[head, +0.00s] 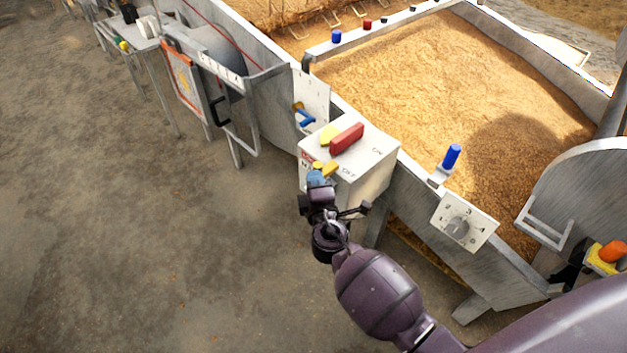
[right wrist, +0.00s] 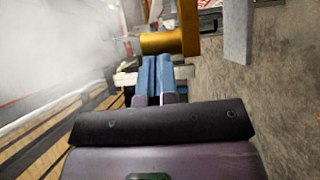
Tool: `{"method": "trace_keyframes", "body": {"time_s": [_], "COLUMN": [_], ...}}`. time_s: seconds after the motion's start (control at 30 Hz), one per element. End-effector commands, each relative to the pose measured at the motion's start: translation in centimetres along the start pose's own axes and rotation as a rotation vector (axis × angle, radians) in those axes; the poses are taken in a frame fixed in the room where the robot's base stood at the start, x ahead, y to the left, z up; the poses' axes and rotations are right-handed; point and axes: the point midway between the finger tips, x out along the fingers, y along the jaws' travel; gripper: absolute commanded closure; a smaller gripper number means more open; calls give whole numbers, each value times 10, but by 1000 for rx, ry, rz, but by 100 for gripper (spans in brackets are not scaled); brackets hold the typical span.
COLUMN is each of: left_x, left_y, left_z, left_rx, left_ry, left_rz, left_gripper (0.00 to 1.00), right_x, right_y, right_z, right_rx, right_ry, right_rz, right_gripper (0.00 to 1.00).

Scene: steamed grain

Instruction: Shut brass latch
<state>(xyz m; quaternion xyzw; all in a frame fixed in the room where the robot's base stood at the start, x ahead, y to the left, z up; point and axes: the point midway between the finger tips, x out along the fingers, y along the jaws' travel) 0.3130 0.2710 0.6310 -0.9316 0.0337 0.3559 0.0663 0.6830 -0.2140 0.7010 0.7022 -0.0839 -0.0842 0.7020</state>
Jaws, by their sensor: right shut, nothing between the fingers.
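The brass latch (head: 330,169) is a small yellow-gold piece on the front upper edge of a white control box (head: 375,165). In the right wrist view the brass latch (right wrist: 178,40) is a gold cylinder with a flat plate, just beyond my fingertips. My right gripper (head: 318,178) is at the box's front left, right by the latch. In the right wrist view its blue fingers (right wrist: 155,72) are together and empty. I cannot tell whether they touch the latch. My left gripper is not in view.
The box carries a red block (head: 347,138) and a yellow button (head: 329,136). Behind is a metal trough of grain (head: 440,80). A blue lever (head: 305,118) is left of the box, a dial panel (head: 463,222) right. Steam blurs the wrist view's left side. Open floor lies left.

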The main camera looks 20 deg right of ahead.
Motion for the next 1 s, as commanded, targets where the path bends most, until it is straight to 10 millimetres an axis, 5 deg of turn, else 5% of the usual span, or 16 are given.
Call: {"method": "trace_keyframes", "body": {"time_s": [0.37, 1.0], "left_x": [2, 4], "left_y": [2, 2], "left_z": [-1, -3], "left_rx": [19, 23], "left_ry": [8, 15], "left_rz": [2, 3], "left_gripper": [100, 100], "right_x": [41, 46], "right_y": [-1, 3], "right_z": [63, 69], "right_rx": [-3, -1], "right_ry": [-4, -9], "right_rz": [0, 6], "right_gripper": [100, 100]}}
